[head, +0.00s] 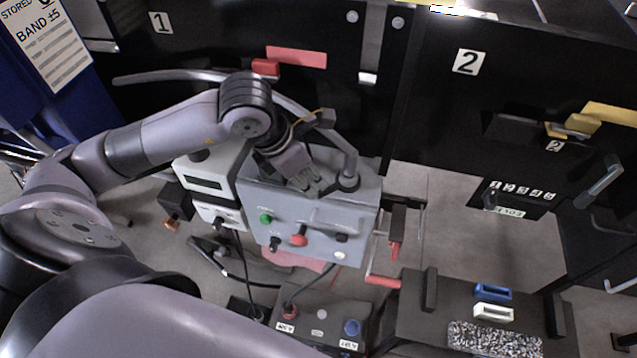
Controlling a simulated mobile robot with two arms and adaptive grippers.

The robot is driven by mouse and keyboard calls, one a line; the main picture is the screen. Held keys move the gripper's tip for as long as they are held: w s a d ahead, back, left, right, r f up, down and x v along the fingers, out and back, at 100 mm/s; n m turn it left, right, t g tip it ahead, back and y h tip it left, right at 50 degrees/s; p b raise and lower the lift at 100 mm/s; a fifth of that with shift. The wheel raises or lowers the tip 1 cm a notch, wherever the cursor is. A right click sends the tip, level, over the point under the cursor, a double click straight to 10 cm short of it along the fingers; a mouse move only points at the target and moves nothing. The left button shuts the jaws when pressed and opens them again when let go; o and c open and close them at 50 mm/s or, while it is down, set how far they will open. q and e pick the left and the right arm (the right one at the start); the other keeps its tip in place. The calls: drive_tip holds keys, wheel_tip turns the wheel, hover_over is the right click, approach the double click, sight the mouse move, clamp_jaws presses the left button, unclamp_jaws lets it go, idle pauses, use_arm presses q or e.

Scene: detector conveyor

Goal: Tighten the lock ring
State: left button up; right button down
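My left gripper (304,180) is over the top of a grey control box (330,217), pointing down. Its fingers are small in the picture, and I cannot tell whether they are apart or closed. A dark ring (348,184) sits around the foot of a grey post on the box top, just right of the fingers; it looks like the lock ring. I see no clear contact between the fingers and this ring. The box front carries a green button (266,218), a red knob (299,239) and black knobs. My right gripper is not in view.
A white instrument (205,183) stands left of the box. A dark panel with a blue knob (351,327) is in front. A dark bench with blue (492,292) and white blocks and a gravel tray (494,339) is at lower right. Black walls stand behind.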

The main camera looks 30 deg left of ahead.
sight(319, 192)
use_arm(q)
drive_tip(key=p+x, duration=0.1)
drive_tip(key=x, duration=0.5)
drive_tip(key=shift+c, duration=0.2)
drive_tip(key=shift+r, duration=0.1)
clamp_jaws()
idle(0.5)
